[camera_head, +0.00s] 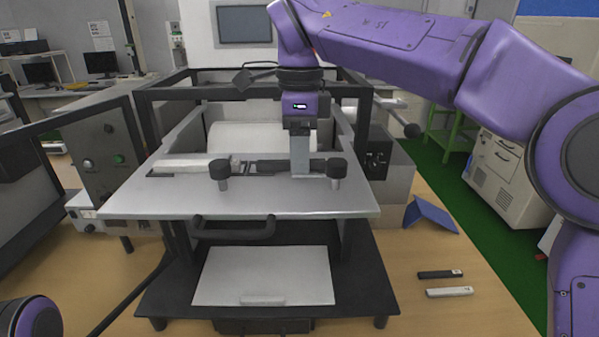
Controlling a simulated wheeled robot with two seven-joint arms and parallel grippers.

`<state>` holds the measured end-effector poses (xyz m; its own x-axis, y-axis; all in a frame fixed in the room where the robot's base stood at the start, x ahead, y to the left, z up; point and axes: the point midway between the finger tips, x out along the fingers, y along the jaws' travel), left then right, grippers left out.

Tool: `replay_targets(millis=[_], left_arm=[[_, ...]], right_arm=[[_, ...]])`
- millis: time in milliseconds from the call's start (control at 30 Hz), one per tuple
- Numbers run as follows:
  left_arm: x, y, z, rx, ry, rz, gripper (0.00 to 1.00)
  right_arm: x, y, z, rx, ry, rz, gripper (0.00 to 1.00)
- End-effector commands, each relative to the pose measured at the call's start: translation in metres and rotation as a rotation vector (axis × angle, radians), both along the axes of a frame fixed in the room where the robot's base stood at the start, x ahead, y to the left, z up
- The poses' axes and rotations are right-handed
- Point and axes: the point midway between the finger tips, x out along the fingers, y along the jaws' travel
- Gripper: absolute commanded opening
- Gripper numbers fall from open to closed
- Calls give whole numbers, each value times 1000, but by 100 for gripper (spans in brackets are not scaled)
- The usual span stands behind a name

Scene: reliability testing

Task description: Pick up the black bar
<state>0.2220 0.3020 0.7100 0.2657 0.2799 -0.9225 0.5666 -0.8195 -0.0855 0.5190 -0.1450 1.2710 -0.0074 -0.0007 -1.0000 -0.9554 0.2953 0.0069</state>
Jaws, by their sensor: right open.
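My right gripper (300,172) points down over the metal plate of the test machine (150,200), between two black knobs. It reaches a dark bar-shaped piece (270,167) lying in the slot on the plate. I cannot tell whether the fingers touch it, as they hide part of it. The fingers look narrow from here and I see nothing held up in them. A small black bar (440,274) lies flat on the wooden table at the right, well away from the gripper. My left gripper is out of view.
A white bar (449,292) lies just in front of the black bar on the table. A blue folded piece (430,214) stands behind them. Two black knobs (220,170) (337,168) rise from the plate. The machine's dark frame surrounds the plate.

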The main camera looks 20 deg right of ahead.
Motion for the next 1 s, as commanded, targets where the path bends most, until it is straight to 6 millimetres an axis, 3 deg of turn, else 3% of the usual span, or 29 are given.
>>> replay_targets(millis=[267, 400, 433, 767, 867, 1000], left_arm=[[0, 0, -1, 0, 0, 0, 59], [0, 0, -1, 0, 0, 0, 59], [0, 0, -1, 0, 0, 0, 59], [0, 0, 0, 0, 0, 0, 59], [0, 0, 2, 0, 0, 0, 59], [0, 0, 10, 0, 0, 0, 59]], right_arm=[[0, 0, -5, 1, -1, 0, 52], [-1, 0, -5, 1, -1, 0, 6], [-1, 0, -5, 1, -1, 0, 0], [0, 0, -3, 0, -2, 0, 0], [0, 0, 7, 1, -3, 0, 0], [-4, -1, 36, 3, -6, 0, 0]])
